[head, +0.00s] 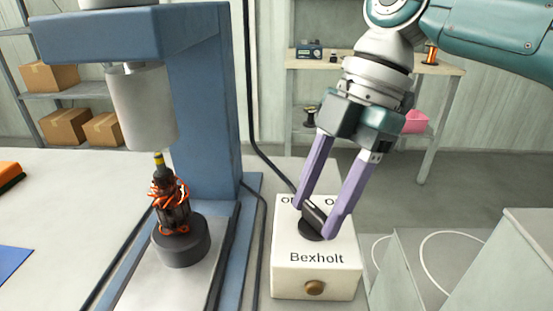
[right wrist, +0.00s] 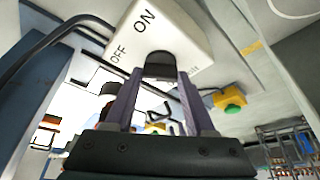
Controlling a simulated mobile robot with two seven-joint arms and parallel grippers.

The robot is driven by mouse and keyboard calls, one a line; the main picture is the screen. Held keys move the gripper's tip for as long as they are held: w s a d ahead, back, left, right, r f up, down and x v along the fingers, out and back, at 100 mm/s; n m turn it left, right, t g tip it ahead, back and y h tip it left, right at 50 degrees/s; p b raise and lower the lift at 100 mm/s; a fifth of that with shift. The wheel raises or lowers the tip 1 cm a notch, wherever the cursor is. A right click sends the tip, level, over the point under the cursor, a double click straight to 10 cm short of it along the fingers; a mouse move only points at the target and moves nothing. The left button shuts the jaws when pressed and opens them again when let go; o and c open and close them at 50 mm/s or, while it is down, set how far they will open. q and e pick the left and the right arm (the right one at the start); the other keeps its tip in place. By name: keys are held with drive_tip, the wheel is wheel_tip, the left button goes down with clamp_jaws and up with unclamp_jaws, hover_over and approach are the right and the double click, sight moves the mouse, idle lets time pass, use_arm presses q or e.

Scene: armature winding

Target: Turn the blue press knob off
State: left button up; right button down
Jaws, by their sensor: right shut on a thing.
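A white control box (head: 315,280) marked "Bexholt" stands to the right of the blue press (head: 205,95). A black knob (head: 312,229) sits on its top, and it also shows in the right wrist view (right wrist: 160,66). My right gripper (head: 318,216) comes down from above with its two purple fingers shut on the knob, one on each side. In the right wrist view the ON and OFF marks show on the box beside the knob. The fingers partly hide the marks in the head view, and which mark the knob points to is unclear. My left gripper is not in view.
A wire-wound armature (head: 173,203) stands on a dark round base (head: 181,242) under the press's grey ram (head: 143,105). Black cables run beside the press and box. A grey angular casing (head: 505,260) is at right. A shelf bench (head: 440,70) stands behind.

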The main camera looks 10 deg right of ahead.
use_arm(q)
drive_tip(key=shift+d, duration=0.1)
use_arm(e)
drive_tip(key=shift+c, duration=1.2)
unclamp_jaws()
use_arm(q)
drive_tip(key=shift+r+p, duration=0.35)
use_arm(e)
drive_tip(key=v, duration=1)
drive_tip(key=shift+s, duration=0.1)
